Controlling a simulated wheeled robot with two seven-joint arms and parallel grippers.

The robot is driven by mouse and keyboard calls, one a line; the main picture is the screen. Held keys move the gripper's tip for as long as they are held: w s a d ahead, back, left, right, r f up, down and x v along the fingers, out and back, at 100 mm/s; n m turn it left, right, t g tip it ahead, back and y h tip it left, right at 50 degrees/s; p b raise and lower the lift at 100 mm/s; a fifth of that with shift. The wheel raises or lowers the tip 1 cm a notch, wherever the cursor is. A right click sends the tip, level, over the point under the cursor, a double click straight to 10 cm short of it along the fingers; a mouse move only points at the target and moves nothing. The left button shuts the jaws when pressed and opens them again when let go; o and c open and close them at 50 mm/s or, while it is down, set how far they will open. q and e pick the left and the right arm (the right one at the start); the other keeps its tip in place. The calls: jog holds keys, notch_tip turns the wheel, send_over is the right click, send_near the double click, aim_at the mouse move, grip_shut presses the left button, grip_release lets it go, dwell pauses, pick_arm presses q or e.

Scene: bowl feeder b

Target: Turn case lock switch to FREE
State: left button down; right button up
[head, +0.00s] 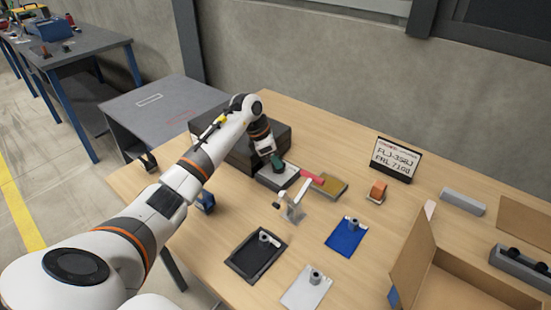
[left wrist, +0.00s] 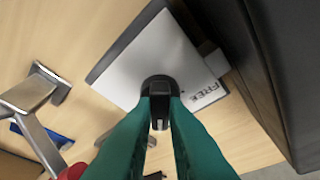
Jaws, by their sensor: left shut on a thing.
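The case lock switch (left wrist: 157,82) is a black round knob with a narrow grip, on a light grey plate (left wrist: 143,52). In the head view the lock unit (head: 283,180) is a low light box with dark sides. My left gripper (left wrist: 160,98) has teal fingers and is shut on the knob's grip; it also shows in the head view (head: 277,163). The fingers partly hide the knob, so its exact pointing is unclear. My right gripper is not in view.
A black case (head: 240,155) stands close behind the lock unit. A metal stand with a red handle (head: 311,177) is just right of it. A black tray (head: 250,262), blue mat (head: 345,243), white mat (head: 294,297) and cardboard box (head: 470,284) lie nearer.

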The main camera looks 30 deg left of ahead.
pick_arm(q)
jog(key=n+y, duration=0.1)
jog(key=n, duration=0.1)
jog(key=n+t, duration=0.1)
jog(key=n, duration=0.2)
jog(key=shift+s+d+r+n+y+p, duration=0.1)
jog(key=shift+d+n+y+p, duration=0.05)
jog(key=shift+n+y+p, duration=0.2)
jog(key=n, duration=0.1)
jog(key=n+y, duration=0.1)
jog(key=n, duration=0.1)
jog(key=shift+d+n+t+y, duration=0.2)
jog(key=shift+n+t+y, duration=0.05)
jog(key=shift+t, duration=0.05)
jog(key=n+y, duration=0.1)
jog(key=n, duration=0.1)
jog(key=n+y+b, duration=0.1)
jog(key=n, duration=0.2)
jog(key=shift+d, duration=0.2)
jog(key=shift+n+g+y+b, duration=0.4)
jog(key=shift+n+g+y, duration=0.1)
jog(key=shift+n, duration=1)
jog(key=c, duration=1.4)
grip_release()
jog(key=shift+c, duration=0.2)
jog(key=shift+d, duration=0.1)
